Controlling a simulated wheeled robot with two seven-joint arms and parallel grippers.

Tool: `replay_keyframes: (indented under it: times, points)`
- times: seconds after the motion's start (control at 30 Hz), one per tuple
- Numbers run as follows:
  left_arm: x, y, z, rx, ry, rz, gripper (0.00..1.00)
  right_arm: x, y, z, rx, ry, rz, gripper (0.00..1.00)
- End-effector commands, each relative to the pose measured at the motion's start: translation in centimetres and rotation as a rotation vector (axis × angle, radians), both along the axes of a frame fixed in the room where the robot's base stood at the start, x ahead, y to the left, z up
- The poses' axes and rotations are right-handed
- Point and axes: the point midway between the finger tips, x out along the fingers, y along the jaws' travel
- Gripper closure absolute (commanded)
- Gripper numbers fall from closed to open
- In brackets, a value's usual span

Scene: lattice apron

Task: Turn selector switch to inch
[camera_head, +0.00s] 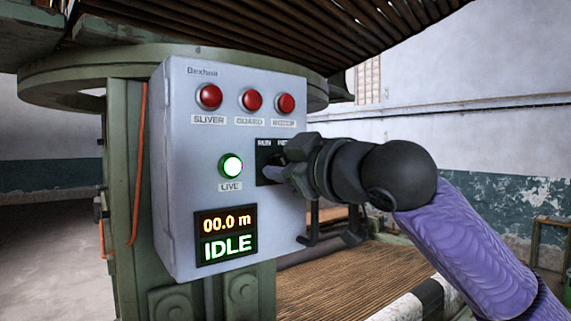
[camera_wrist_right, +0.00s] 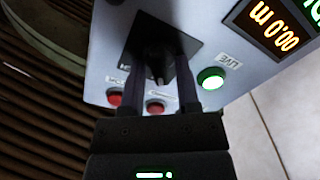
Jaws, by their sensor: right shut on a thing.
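The selector switch sits on a black plate (camera_head: 262,158) on the grey control box. The plate reads RUN at left, and a second label beside it is partly covered by my gripper. My right gripper (camera_head: 274,168) reaches in from the right and is shut on the switch's knob. In the right wrist view the dark knob (camera_wrist_right: 157,66) stands between the two fingers of the right gripper (camera_wrist_right: 158,58). The knob's exact pointing direction is hard to tell. My left gripper is not in view.
The control box (camera_head: 175,220) carries several red lamps (camera_head: 252,100) on top, a lit green LIVE lamp (camera_head: 230,166), and a display (camera_head: 226,235) reading 00.0 m and IDLE. A green machine column (camera_head: 120,200) stands behind. Brown strands (camera_head: 320,290) run below right.

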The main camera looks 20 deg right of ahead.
Motion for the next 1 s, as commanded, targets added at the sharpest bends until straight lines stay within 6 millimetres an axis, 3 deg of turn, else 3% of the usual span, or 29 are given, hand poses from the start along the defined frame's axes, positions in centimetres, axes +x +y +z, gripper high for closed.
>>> replay_keyframes:
  times: [1.0]
  points:
    - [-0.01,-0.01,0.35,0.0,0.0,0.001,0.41,0.18,-0.47,0.12,0.901,0.326,0.001,1.0]
